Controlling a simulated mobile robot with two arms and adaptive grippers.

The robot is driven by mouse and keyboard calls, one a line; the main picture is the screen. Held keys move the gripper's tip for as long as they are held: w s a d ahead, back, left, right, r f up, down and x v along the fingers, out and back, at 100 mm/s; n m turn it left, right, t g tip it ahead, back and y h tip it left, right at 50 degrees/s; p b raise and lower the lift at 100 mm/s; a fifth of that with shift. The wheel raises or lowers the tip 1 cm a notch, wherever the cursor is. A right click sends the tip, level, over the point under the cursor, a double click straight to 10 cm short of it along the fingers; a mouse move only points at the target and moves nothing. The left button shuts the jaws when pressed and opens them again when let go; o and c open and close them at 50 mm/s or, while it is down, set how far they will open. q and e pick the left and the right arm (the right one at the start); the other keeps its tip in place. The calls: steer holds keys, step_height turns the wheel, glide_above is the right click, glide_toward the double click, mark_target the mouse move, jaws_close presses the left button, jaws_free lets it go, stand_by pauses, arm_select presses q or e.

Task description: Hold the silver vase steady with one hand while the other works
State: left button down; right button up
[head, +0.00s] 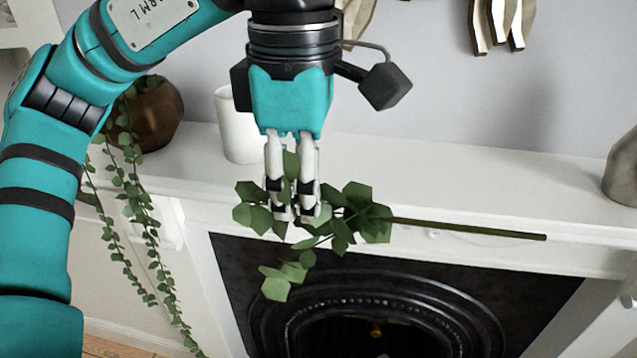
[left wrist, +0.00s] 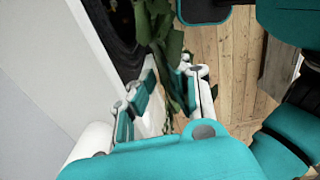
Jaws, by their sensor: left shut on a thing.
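The silver vase (head: 622,172) stands at the right end of the white mantel in the head view, cut off by the picture edge. My left gripper (head: 297,212) points down in front of the mantel and is shut on a leafy green sprig (head: 365,212). The sprig's bare stem reaches right, toward the vase but apart from it. In the left wrist view, the gripper fingers (left wrist: 162,98) are near green leaves (left wrist: 160,30). I cannot see my right gripper holding or touching the vase.
The white mantel (head: 450,180) runs above a black fireplace (head: 390,290). A white cup-like pot (head: 238,125) and a brown pot (head: 155,112) with a trailing plant stand on the left. The mantel top between the white pot and vase looks clear.

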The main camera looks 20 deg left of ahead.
arm_select(q)
steer(key=shift+s, duration=0.15)
step_height(320, 180, up, 5)
steer(key=p, duration=0.5)
steer(key=shift+r, duration=0.1)
stand_by(0.6)
